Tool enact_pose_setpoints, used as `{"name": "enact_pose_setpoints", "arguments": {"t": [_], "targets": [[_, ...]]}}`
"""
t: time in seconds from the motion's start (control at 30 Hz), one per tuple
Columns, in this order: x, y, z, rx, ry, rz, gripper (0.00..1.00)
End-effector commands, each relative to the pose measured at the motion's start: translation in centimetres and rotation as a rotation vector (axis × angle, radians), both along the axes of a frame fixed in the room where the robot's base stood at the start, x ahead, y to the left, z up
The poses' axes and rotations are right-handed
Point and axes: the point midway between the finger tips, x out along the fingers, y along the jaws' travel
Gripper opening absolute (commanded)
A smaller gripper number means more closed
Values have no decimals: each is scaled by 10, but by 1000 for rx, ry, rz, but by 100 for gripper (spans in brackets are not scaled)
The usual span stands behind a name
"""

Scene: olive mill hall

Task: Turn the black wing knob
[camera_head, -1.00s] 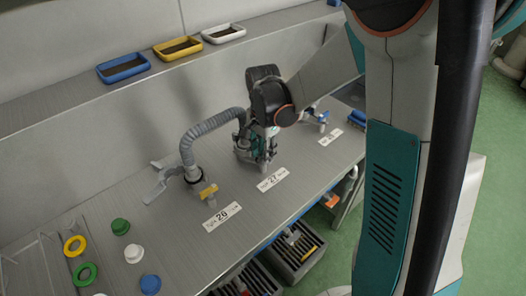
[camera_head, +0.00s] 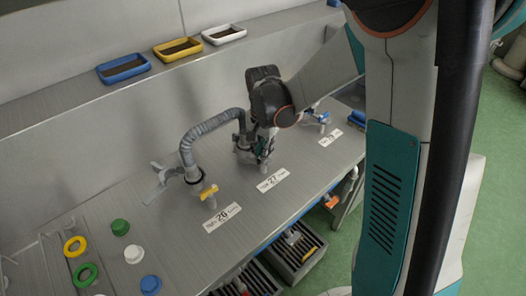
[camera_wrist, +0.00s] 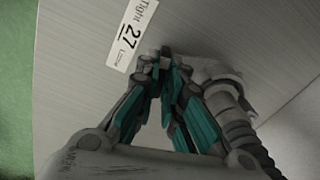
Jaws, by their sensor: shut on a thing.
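My gripper (camera_head: 260,160) is at the station behind the label "27" (camera_head: 272,180) on the metal bench (camera_head: 310,165). In the wrist view my gripper (camera_wrist: 164,62) has its fingertips closed together beside the label "Tight 27 Loose" (camera_wrist: 130,33). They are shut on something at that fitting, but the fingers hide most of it. A small dark grey piece (camera_wrist: 165,51) shows just past the tips. I cannot make out the black wing knob itself or its angle. A grey fitting with a ribbed hose (camera_wrist: 235,120) lies right of the fingers in the wrist view.
Station 26, left of my gripper, has a yellow knob (camera_head: 209,192) and a grey hose (camera_head: 205,128). A blue knob (camera_head: 322,117) stands at the right station. Coloured rings and caps lie at the bench's left end. Trays (camera_head: 123,68) stand on the back ledge.

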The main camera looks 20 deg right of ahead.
Motion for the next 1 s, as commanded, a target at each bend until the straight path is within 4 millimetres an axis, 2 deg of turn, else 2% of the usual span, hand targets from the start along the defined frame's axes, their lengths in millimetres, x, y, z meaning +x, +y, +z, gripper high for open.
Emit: {"name": "enact_pose_setpoints", "arguments": {"t": [1.0], "targets": [[1,0,0,0,-1,963,0]]}}
